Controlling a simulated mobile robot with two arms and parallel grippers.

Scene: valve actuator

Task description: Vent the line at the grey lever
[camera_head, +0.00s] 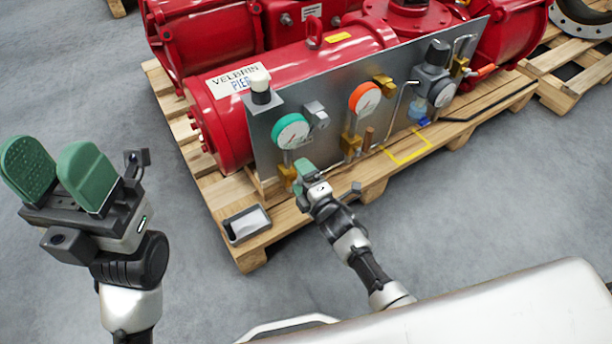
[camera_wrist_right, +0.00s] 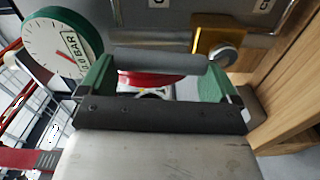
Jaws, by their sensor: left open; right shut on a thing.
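The grey lever (camera_wrist_right: 155,62) spans between the green fingertips of my right gripper in the right wrist view. My right gripper (camera_head: 304,172) is shut on it at the lower left part of the steel panel (camera_head: 335,100), below the green-rimmed gauge (camera_head: 290,131). In the head view the gripper hides the lever. The green-rimmed gauge also shows close by in the right wrist view (camera_wrist_right: 60,45), as does a brass fitting (camera_wrist_right: 218,45). My left gripper (camera_head: 57,172) is open and empty, raised at the left, away from the panel.
The panel also carries an orange-rimmed gauge (camera_head: 365,98), a regulator (camera_head: 436,58), brass valves and a red-orange handle (camera_head: 482,71). The red actuator (camera_head: 220,120) lies behind it on a wooden pallet (camera_head: 250,258). A small grey tray (camera_head: 246,224) sits at the pallet's front corner. The floor in front is clear.

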